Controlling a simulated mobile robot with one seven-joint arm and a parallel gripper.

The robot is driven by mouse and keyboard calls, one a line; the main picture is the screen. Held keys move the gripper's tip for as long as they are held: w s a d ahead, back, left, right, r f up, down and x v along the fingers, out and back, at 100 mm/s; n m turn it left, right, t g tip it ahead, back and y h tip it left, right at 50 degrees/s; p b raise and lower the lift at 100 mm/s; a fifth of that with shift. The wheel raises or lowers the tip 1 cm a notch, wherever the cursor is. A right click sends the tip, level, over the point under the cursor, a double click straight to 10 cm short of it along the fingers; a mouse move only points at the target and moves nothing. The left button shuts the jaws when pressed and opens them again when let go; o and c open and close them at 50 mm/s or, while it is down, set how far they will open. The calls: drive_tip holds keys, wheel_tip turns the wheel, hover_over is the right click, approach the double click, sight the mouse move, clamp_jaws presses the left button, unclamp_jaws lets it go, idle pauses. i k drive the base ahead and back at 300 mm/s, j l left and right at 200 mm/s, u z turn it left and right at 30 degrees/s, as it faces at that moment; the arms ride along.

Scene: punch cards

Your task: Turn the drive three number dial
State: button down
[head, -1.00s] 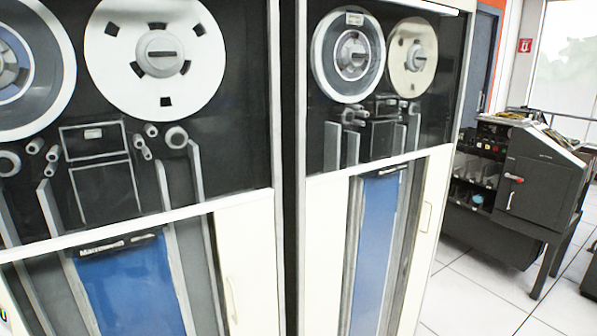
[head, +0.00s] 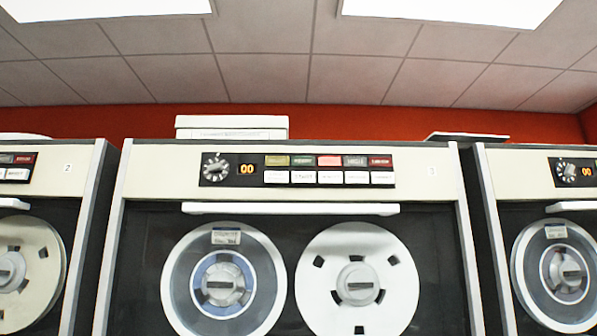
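The tape drive marked 3 (head: 432,171) stands in the middle of the head view, facing me. Its number dial (head: 216,169) is a round dark knob with a pale marked ring, at the left end of the black control panel. An orange display (head: 247,169) just right of the dial reads 00. My gripper is not in view.
Drive 2 (head: 68,168) stands on the left, and another drive (head: 536,180) with its own dial (head: 566,171) on the right. Coloured and white buttons (head: 330,169) fill the panel right of the dial. A handle bar (head: 290,208) sits below it, above two tape reels (head: 224,286). White boxes (head: 232,127) lie on top.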

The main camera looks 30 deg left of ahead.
sight(216, 169)
drive_tip(key=u, duration=1.25)
